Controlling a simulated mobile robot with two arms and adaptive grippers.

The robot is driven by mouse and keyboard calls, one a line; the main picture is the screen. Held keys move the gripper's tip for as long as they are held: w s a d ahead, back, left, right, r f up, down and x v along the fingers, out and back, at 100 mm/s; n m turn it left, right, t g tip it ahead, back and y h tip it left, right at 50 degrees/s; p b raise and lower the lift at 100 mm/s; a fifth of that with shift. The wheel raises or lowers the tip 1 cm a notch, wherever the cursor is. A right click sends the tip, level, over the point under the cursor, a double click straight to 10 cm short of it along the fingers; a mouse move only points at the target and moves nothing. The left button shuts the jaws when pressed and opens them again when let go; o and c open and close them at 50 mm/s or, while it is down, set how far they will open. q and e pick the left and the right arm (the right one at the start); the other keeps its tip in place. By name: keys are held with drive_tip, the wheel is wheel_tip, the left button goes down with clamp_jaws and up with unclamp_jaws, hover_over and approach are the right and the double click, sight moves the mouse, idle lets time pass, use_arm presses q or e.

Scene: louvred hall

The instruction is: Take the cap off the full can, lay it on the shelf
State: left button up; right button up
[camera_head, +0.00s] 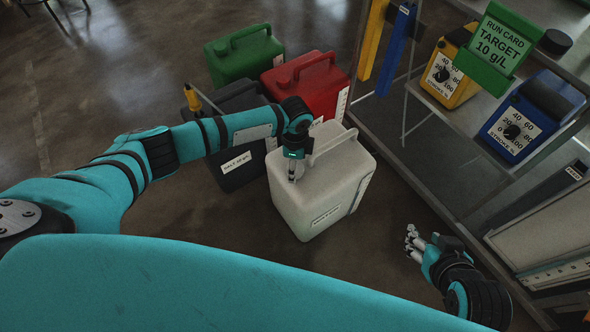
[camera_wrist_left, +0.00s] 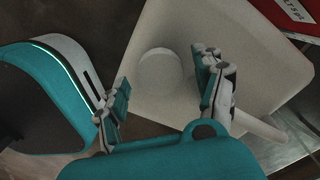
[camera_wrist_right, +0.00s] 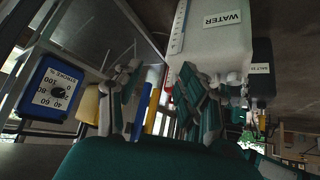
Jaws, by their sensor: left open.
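The white can (camera_head: 310,195) stands upright on the floor, with its handle on top; it also shows in the left wrist view (camera_wrist_left: 235,50). In the right wrist view the can (camera_wrist_right: 225,45) carries a WATER label. Its pale round cap (camera_wrist_left: 160,68) sits on the can's top. My left gripper (camera_head: 294,172) points down over the can at the cap, fingers spread either side of it in the left wrist view; contact cannot be told. My right gripper (camera_head: 413,243) is open and empty, right of the can. The metal shelf (camera_head: 440,130) stands on the right.
Red (camera_head: 312,88), green (camera_head: 243,56) and black (camera_head: 238,165) cans stand close behind and left of the white can. A yellow pump (camera_head: 447,75), a blue pump (camera_head: 527,120), a green run card (camera_head: 497,48) and a dark disc (camera_head: 555,41) are on the rack.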

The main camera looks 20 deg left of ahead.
use_arm(q)
drive_tip(key=shift+f, duration=0.5)
drive_tip(key=shift+f+b, duration=0.45)
drive_tip(key=shift+f, duration=0.05)
use_arm(e)
drive_tip(key=shift+w+a+r+t+y, duration=0.15)
drive_tip(key=shift+w+a+r+t, duration=0.1)
drive_tip(key=shift+w+r+t, duration=0.35)
drive_tip(key=shift+w+a+r+t+y, duration=0.25)
drive_tip(key=shift+w+r+t, duration=0.2)
drive_tip(key=shift+w, duration=0.3)
drive_tip(key=shift+w+a+r+t+y, duration=0.1)
drive_tip(key=shift+w+a+r+t, duration=0.15)
drive_tip(key=shift+w+r+t, duration=0.3)
drive_tip(key=shift+w, duration=0.1)
use_arm(q)
clamp_jaws()
